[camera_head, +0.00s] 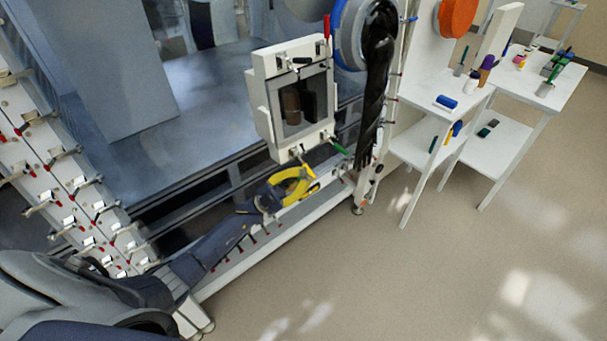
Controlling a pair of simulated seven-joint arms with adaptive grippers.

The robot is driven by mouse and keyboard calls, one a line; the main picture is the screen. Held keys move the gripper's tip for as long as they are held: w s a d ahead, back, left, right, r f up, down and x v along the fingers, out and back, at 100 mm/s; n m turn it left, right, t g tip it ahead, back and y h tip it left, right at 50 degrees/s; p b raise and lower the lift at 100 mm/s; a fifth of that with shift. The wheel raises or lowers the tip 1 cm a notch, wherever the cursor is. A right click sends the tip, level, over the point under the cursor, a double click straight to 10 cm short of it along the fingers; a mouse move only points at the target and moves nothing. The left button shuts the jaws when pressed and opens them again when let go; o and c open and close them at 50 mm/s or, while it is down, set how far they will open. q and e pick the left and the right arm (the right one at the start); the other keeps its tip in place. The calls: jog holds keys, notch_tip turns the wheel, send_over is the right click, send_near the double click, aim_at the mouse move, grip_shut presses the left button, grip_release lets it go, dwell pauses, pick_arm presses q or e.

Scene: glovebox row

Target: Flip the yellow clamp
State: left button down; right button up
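My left gripper (312,178) reaches in from the lower left on its dark blue arm. Its two curved yellow fingers show a gap between them, and I see nothing held there. It is just below the white square port frame (261,104) on the glovebox front. Small clamps sit along this frame: one at the top edge, others at the bottom, and one with a green handle (340,147) at the lower right corner. I cannot pick out a separate yellow clamp; the yellow fingers may cover it. My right gripper is out of view.
A round blue-rimmed port with a black glove (379,85) hangs right of the frame. A red handle (327,26) stands beside it. White tables (415,142) with small items stand further right. A white panel with several clamps is at left. The floor is clear.

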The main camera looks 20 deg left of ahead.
pick_arm(q)
jog(key=shift+f+m+g, duration=0.3)
jog(key=shift+m+g, duration=0.7)
